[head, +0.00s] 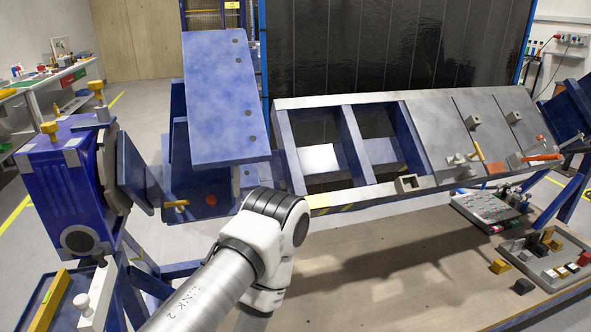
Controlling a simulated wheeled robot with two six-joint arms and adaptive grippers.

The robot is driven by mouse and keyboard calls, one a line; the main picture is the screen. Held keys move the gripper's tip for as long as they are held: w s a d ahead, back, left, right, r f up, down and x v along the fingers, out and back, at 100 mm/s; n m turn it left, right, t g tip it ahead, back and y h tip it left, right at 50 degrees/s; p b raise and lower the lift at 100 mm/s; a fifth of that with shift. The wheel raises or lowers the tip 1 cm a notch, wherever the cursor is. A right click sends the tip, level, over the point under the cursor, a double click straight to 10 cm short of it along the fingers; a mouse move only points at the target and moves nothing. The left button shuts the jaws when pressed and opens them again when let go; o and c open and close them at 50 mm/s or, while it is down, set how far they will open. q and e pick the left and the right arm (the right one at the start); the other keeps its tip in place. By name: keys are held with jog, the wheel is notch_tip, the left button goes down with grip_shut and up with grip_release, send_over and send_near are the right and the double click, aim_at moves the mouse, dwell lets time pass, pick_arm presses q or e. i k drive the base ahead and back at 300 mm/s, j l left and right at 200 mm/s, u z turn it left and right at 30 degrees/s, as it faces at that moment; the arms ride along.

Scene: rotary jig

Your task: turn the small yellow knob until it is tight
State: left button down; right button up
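Several yellow parts show, and I cannot tell which one the task calls the small yellow knob. One yellow knob (49,129) stands on top of the blue gearbox-like housing (62,185) at the left. Another yellow knob (97,88) stands at that housing's far top corner. A small yellow handle (176,203) sticks out beside the blue bracket right of the housing. How tight any of them is does not show. One of my arms reaches in from the bottom and bends in front of the jig. Neither gripper is in view.
The long jig frame (345,101) spans the middle to the right, with a blue plate (222,100) tilted up at its left. The wooden table (400,270) is mostly bare in front. Trays with small parts (545,262) lie at the right. A yellow bar (52,300) lies lower left.

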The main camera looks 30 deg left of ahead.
aim_at(49, 128)
jog(key=u, duration=2.2)
